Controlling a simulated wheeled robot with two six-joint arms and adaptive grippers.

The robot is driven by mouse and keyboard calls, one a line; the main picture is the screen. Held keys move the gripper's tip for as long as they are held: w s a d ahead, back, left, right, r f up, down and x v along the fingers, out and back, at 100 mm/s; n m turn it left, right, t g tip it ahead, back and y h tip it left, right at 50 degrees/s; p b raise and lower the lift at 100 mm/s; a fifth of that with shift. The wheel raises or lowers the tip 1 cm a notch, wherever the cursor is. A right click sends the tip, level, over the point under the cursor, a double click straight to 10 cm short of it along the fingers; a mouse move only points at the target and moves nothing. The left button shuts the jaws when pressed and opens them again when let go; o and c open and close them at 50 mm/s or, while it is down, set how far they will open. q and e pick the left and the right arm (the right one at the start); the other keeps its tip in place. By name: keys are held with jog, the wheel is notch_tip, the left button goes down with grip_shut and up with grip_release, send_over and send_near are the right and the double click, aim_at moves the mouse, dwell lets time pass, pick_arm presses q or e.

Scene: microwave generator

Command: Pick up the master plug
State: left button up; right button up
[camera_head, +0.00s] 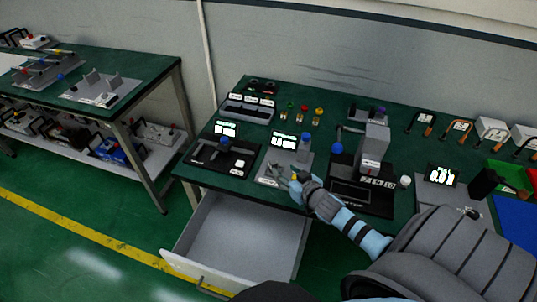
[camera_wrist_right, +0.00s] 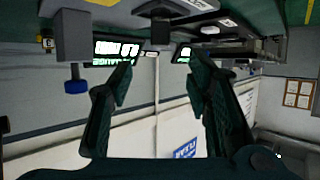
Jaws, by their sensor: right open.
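I cannot tell for sure which thing is the master plug. Three small upright pieces with coloured tops stand at the back of the green bench: a green one (camera_head: 290,106), a red one (camera_head: 304,108) and a yellow one (camera_head: 318,112). My right gripper (camera_head: 287,180) is over the front of the grey device plate (camera_head: 270,169), near a grey post with a blue knob (camera_head: 306,142). In the right wrist view its fingers (camera_wrist_right: 162,82) are spread with nothing between them. That view appears upside down, with a blue knob (camera_wrist_right: 76,87) left of the fingers. My left gripper is not in view.
An open, empty drawer (camera_head: 240,235) juts from the bench front. A black device (camera_head: 222,155) stands left of my gripper, and a tall grey block (camera_head: 374,148) on a black base to its right. Padlocks (camera_head: 459,130) line the back right. Another bench (camera_head: 100,60) stands left.

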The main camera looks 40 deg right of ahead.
aim_at(274, 163)
jog(key=b+x, duration=0.1)
jog(key=x, duration=0.3)
jog(key=shift+w, duration=0.15)
jog(key=b+x, duration=0.2)
jog(key=x, duration=0.1)
jog(key=f+b+x, duration=0.1)
jog(key=b+x, duration=0.2)
jog(key=shift+r, duration=0.35)
jog(key=shift+c, duration=0.7)
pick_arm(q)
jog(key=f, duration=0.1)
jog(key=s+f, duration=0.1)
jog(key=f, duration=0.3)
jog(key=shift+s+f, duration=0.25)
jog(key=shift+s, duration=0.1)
pick_arm(e)
grip_shut()
